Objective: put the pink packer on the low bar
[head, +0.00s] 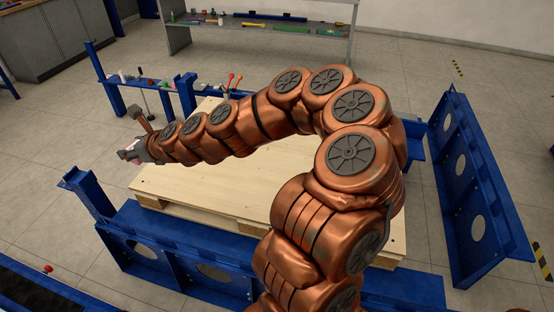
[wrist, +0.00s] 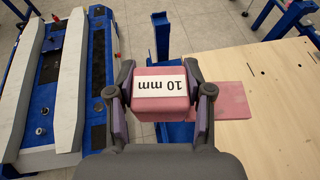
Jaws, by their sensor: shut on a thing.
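My gripper (wrist: 160,85) is shut on a pink block, the pink packer (wrist: 150,101), which bears a white label reading "10 mm", upside down in the wrist view. A flat pink piece (wrist: 233,100) shows to the right of the block, over the edge of the wooden deck; I cannot tell if it joins the block. A blue bar (wrist: 176,134) shows partly below and beyond the packer, mostly hidden. In the head view my gripper (head: 131,152) is at the left end of my arm, beyond the deck's left edge. I cannot tell which blue bar is the low one.
The wooden deck (head: 165,185) lies within blue frames (head: 190,250). A blue post (head: 90,190) stands at front left. A blue rail with small items (head: 150,83) is behind. A long grey-and-blue cart (wrist: 75,75) lies left in the wrist view.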

